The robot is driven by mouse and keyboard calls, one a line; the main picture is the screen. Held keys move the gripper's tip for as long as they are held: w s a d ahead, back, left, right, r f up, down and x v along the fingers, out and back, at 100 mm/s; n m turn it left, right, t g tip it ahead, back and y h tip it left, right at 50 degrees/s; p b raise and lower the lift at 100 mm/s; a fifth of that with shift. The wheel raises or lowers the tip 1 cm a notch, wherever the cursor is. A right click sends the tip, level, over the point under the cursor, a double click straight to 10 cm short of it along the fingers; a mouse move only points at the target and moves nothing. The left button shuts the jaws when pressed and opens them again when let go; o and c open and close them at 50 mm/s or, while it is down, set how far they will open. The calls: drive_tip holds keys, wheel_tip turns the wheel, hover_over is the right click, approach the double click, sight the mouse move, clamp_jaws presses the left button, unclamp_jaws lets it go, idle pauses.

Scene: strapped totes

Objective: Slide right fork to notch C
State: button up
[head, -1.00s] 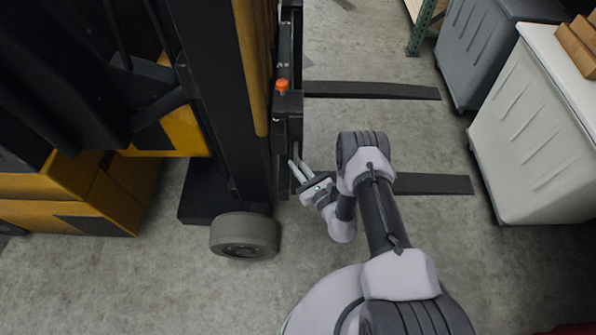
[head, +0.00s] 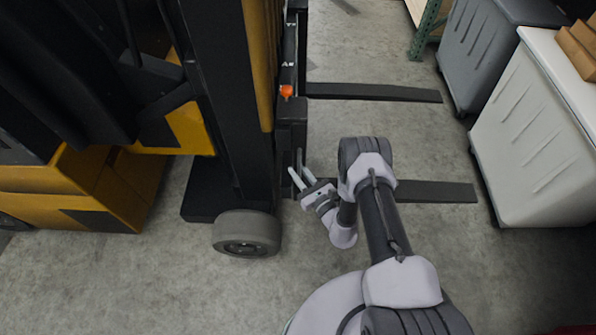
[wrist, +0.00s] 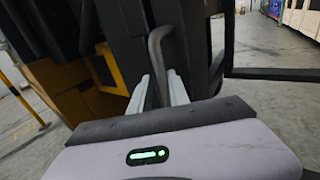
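The forklift's fork carriage (head: 291,135) stands at the left, with two dark forks pointing right. The nearer fork (head: 440,191) passes behind my arm; the farther fork (head: 375,92) lies beyond it. An orange knob (head: 286,91) sits on top of the far fork's mount. My gripper (head: 297,172) is at the carriage beside the nearer fork's base. In the wrist view a dark bent handle (wrist: 157,45) stands between my two pale fingers (wrist: 160,88). The fingers look apart, with small gaps beside the handle. Pale marks on the carriage bar are too small to read as notch letters.
The black and yellow forklift body (head: 75,190) and its wheel (head: 246,233) fill the left. A white tote (head: 530,150) and a grey tote (head: 490,50) stand at the right, close to the fork tips. Bare concrete lies between the forks.

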drive_tip(key=shift+d, duration=0.1)
drive_tip(key=shift+s+d, duration=0.15)
drive_tip(key=shift+s, duration=0.05)
drive_tip(key=p+v, duration=0.5)
drive_tip(key=v, duration=1.2)
